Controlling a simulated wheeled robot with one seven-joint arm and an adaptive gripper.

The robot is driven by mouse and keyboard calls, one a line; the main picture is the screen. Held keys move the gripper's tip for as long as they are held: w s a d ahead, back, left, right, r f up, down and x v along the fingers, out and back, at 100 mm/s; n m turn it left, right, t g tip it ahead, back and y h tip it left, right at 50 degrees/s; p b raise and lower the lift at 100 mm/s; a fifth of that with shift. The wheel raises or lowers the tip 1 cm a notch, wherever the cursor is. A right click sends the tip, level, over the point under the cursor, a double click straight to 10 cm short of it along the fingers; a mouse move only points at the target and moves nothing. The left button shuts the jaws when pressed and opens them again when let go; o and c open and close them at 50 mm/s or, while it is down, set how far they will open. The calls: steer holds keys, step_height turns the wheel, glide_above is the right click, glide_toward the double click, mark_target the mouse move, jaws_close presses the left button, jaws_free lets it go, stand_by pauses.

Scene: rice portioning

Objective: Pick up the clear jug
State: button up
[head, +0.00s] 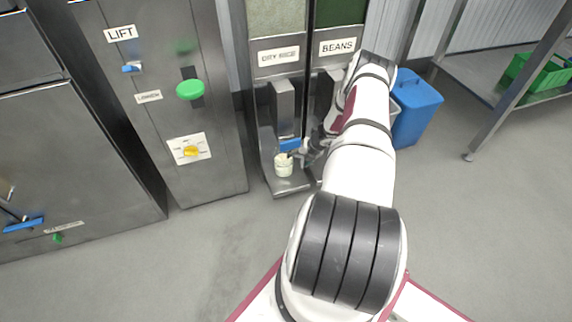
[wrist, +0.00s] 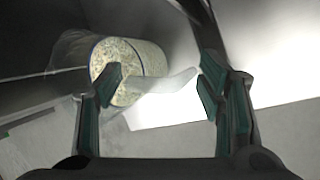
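The clear jug (head: 284,168) stands upright on the base of the dry rice dispenser, below its spout, with pale contents. In the wrist view the jug (wrist: 151,58) shows at upper left with pale grains inside, and its clear handle (wrist: 178,82) sticks out to the right. My gripper (head: 303,154) is just right of the jug in the head view. In the wrist view my gripper (wrist: 162,76) is open, its two fingers wide apart. The handle appears in the gap between them; I cannot tell whether either finger touches it.
The dry rice dispenser (head: 283,103) has a blue lever (head: 290,144) just above the jug. The beans dispenser (head: 337,47) stands close on the right, partly hidden by my arm. A cabinet with a lift panel (head: 150,97) is at left. A blue bin (head: 416,108) stands at right.

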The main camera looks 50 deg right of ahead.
steer(key=c, duration=1.2)
jaws_close()
steer(key=shift+r, duration=0.1)
